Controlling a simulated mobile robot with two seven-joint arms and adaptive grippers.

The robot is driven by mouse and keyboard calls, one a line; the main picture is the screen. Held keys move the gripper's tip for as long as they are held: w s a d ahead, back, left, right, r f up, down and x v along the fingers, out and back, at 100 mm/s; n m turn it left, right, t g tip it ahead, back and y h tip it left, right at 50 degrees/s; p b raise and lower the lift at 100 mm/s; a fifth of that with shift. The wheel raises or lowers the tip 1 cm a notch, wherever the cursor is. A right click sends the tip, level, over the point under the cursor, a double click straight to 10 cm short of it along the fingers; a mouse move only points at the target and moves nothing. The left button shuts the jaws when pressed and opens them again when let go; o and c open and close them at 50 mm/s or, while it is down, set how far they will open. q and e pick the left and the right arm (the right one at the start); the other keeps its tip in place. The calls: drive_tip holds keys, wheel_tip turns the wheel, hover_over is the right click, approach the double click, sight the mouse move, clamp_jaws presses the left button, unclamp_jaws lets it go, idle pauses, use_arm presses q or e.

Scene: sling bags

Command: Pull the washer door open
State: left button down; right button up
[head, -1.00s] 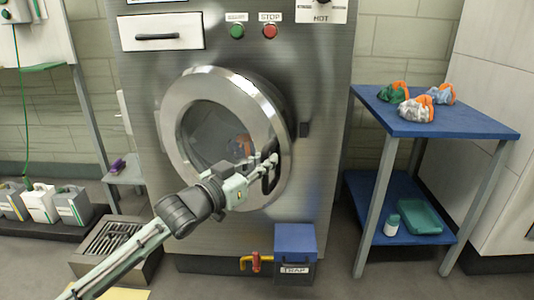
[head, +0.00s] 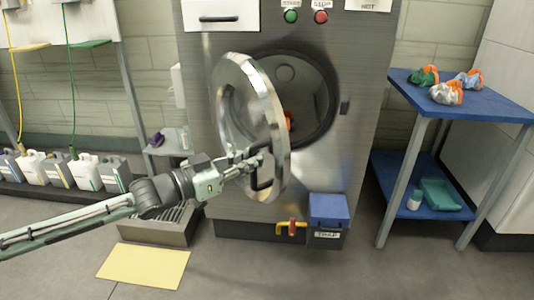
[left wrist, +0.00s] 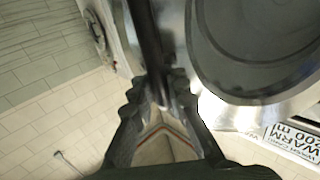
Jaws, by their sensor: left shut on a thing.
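The washer (head: 350,170) is a grey metal cabinet. Its round door (head: 240,95), with a shiny metal ring, stands swung part way open to the left, showing the dark drum opening (head: 312,95). Something orange shows at the opening's lower edge, partly hidden by the door. My left gripper (head: 258,165) is shut on the black door handle (head: 265,170) at the door's right edge. In the left wrist view the dark handle (left wrist: 150,45) runs between the fingers (left wrist: 160,95). My right gripper is not in view.
A blue table (head: 470,103) with several orange-topped bundles stands at the right. Several jugs (head: 85,172) line the left. A yellow mat (head: 145,265) lies on clear floor.

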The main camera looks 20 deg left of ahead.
use_arm(q)
drive_tip(key=s+a+m+g+h, duration=0.2)
drive_tip(key=s+a, duration=0.3)
drive_tip(key=a, duration=0.5)
drive_tip(key=s+a+m+g+h, duration=0.2)
drive_tip(key=s+a, duration=0.3)
drive_tip(key=a, duration=0.5)
drive_tip(key=shift+s+f+m+g+h, duration=0.15)
drive_tip(key=shift+s+m+g+h, duration=0.25)
drive_tip(key=shift+g+h, duration=0.2)
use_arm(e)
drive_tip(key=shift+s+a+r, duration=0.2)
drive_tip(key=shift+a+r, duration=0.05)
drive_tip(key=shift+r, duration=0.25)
use_arm(q)
drive_tip(key=c, duration=1.5)
unclamp_jaws()
drive_tip(key=v, duration=1.2)
drive_tip(key=shift+w+a, duration=0.1)
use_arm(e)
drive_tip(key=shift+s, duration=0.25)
